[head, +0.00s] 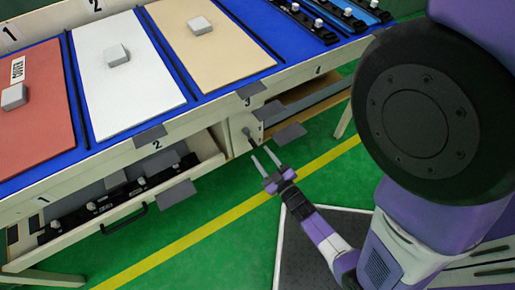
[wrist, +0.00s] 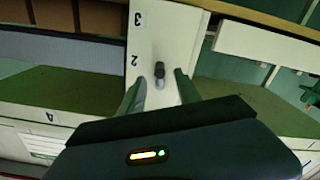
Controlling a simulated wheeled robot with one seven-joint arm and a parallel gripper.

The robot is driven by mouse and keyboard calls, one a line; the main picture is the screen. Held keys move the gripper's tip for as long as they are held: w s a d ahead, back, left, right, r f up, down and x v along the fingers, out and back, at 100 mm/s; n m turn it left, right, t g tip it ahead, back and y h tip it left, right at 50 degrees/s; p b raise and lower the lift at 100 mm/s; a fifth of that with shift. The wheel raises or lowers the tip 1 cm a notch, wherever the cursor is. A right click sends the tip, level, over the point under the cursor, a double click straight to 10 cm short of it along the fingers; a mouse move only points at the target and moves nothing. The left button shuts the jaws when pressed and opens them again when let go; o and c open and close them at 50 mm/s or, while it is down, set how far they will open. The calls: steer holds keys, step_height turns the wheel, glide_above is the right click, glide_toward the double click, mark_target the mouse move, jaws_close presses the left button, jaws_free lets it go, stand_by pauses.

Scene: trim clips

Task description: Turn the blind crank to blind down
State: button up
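The likely blind crank is a small dark handle (head: 248,135) on a pale panel at the table's front, below the number 3. In the wrist view the dark handle (wrist: 159,74) shows on a pale upright strip marked with upside-down numbers 3 and 2. My gripper (head: 261,154) is in front of the panel, with its two fingers apart. In the wrist view my gripper (wrist: 160,86) has the handle between the lines of its fingers, near the tips. Whether they touch it cannot be told. No blind is clearly seen.
The table has a red panel (head: 38,100), a white panel (head: 125,75) and a tan panel (head: 209,42), each with a grey block. An open drawer (head: 190,165) with black clip strips juts out left of my gripper. Grey flaps (head: 289,135) stick out along the table's front.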

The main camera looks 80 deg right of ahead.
steer(key=shift+s+a, duration=0.3)
steer(key=shift+a, duration=0.05)
